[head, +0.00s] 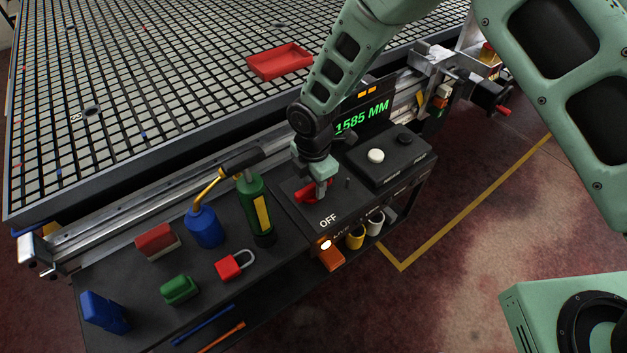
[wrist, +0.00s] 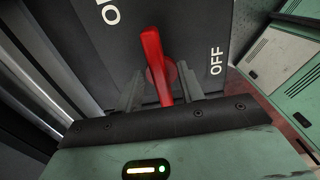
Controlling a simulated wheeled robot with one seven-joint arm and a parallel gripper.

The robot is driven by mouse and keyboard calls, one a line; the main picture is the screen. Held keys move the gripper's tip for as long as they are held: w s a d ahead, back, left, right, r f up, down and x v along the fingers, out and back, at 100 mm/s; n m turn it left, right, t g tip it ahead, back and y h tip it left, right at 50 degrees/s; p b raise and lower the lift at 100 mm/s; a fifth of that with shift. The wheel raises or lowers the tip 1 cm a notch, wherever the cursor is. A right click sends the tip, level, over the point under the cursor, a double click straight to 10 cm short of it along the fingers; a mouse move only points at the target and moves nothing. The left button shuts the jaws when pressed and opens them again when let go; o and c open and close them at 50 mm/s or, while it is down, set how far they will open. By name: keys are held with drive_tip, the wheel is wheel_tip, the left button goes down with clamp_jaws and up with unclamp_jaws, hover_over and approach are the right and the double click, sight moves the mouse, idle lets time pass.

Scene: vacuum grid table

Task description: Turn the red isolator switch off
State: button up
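The red isolator switch (head: 304,194) is on the dark panel at the near edge of the table, partly hidden by my gripper in the head view. In the wrist view its red handle (wrist: 152,50) stands out from a round red base and points up the picture, between the part-cut-off "O…" label at upper left and the "OFF" label (wrist: 215,61) at right. My gripper (head: 321,187) is down at the switch. Its two fingers (wrist: 161,82) are apart, one on each side of the handle; I see no clear contact.
A green bottle (head: 254,208), a blue oil can (head: 204,227) and a red padlock (head: 232,265) stand left of the switch. A box with a white button (head: 375,156) and a lit display (head: 362,117) are right and behind. A lit lamp (head: 326,244) is on the front edge.

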clamp_jaws()
drive_tip(key=shift+m, duration=0.4)
drive_tip(key=m+b, duration=0.1)
drive_tip(key=m, duration=0.2)
drive_tip(key=shift+s+m, duration=0.15)
drive_tip(key=shift+m, duration=0.15)
drive_tip(key=m, duration=0.4)
drive_tip(key=shift+s+m, duration=0.2)
drive_tip(key=shift+m, duration=0.1)
drive_tip(key=m, duration=0.4)
drive_tip(key=shift+s+m+b, duration=0.15)
drive_tip(key=shift+m+b, duration=0.15)
drive_tip(key=shift+b, duration=0.1)
drive_tip(key=shift+s+a+m, duration=0.15)
drive_tip(key=shift+m, duration=1.95)
